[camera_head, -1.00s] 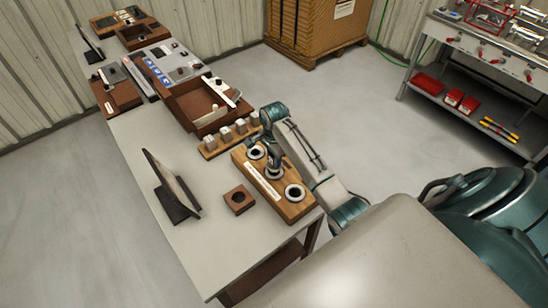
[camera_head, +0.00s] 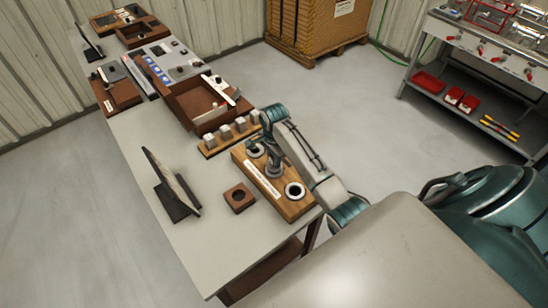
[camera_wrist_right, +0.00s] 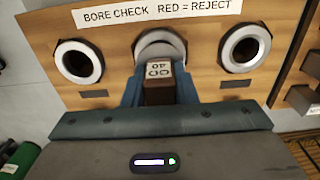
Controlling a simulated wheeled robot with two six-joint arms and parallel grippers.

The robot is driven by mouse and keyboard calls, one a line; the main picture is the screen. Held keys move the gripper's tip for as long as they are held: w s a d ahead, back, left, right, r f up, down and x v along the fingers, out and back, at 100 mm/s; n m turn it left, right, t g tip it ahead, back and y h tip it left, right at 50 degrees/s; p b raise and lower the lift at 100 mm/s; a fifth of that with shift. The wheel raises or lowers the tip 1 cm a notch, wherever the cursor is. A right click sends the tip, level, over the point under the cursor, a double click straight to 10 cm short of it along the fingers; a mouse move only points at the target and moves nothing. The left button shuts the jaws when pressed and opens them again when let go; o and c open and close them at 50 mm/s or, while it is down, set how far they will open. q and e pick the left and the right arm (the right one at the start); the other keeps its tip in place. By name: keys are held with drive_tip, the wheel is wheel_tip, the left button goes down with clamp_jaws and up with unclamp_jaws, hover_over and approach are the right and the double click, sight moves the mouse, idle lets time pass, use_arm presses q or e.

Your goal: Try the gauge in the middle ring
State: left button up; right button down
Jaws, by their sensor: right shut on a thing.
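The wooden bore check board (camera_head: 300,208) lies near the table's front right end, with a white label and three rings in a row. The middle ring (camera_wrist_right: 160,42) is partly hidden behind the gauge and my fingers. My right gripper (camera_wrist_right: 158,92) is shut on the gauge (camera_wrist_right: 158,88), a dark block handle marked "GO 40". The gauge is at the middle ring; its lower end is hidden, so I cannot tell how deep it sits. In the head view my right gripper (camera_head: 273,165) is over the board's middle. My left gripper is not in view.
The outer rings (camera_wrist_right: 79,62) and (camera_wrist_right: 245,47) are empty. A rack with several pale blocks (camera_head: 225,134) stands behind the board, with a brown tray (camera_head: 187,112) beyond. A small brown holder (camera_head: 239,198) and a dark stand (camera_head: 172,187) are to the left.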

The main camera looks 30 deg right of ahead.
drive_tip(key=shift+f, duration=1.25)
idle(0.4)
drive_tip(key=shift+r, duration=0.2)
idle(0.5)
drive_tip(key=shift+r, duration=4.35)
